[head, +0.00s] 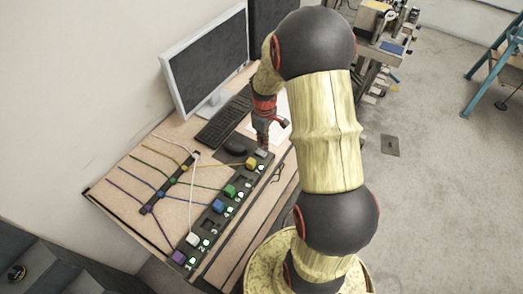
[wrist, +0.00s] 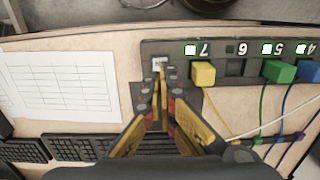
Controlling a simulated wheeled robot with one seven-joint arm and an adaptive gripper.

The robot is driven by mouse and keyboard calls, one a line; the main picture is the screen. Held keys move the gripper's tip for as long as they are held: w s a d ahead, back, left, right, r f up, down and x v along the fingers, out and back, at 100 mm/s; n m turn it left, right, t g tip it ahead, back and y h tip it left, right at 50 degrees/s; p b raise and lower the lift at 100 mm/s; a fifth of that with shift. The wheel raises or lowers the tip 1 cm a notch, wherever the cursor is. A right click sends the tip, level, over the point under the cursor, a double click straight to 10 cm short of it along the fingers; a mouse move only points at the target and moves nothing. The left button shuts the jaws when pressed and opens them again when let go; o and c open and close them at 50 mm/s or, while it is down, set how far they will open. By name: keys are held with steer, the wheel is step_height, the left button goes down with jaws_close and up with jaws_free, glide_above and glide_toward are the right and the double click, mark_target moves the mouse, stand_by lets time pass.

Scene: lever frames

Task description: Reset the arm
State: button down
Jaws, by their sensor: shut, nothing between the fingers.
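My arm rises in the head view and bends over the desk (head: 155,215). Its gripper (head: 262,143) points down at the far end of a dark numbered port strip (head: 206,228). In the wrist view my gripper (wrist: 161,76) is shut with nothing between its fingers. Its fingertips are close to a small pale switch-like piece (wrist: 158,62) at the end of the strip (wrist: 220,48); I cannot tell whether they touch it. A yellow plug (wrist: 203,74) sits by number 7, just right of the fingers.
Green (head: 229,191), blue (head: 218,206), white (head: 192,240) and purple (head: 178,258) plugs trail cables across the desk to a dark bar (head: 168,185). A monitor (head: 205,60), keyboard (head: 222,122) and mouse (head: 236,149) stand behind. A printed sheet (wrist: 58,85) lies left.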

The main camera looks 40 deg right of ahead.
steer(key=shift+r+p, duration=0.35)
steer(key=shift+r, duration=0.45)
steer(key=shift+s+m, duration=0.15)
steer(key=shift+m, duration=0.25)
steer(key=s+a+r+m+t+b, duration=0.1)
steer(key=s+a+r+t+b, duration=0.1)
steer(key=s+a+r+b, duration=0.2)
steer(key=s+a+r+m+t+b, duration=0.1)
steer(key=s+a+r+b, duration=0.4)
steer(key=a, duration=0.6)
steer(key=s+a+r+m+t+b, duration=0.1)
steer(key=s+a+r+t+b, duration=0.1)
steer(key=s+a+r+b, duration=0.3)
steer(key=s+a, duration=0.2)
steer(key=s, duration=0.1)
steer(key=shift+a+r+t, duration=0.2)
steer(key=shift+a+t, duration=0.1)
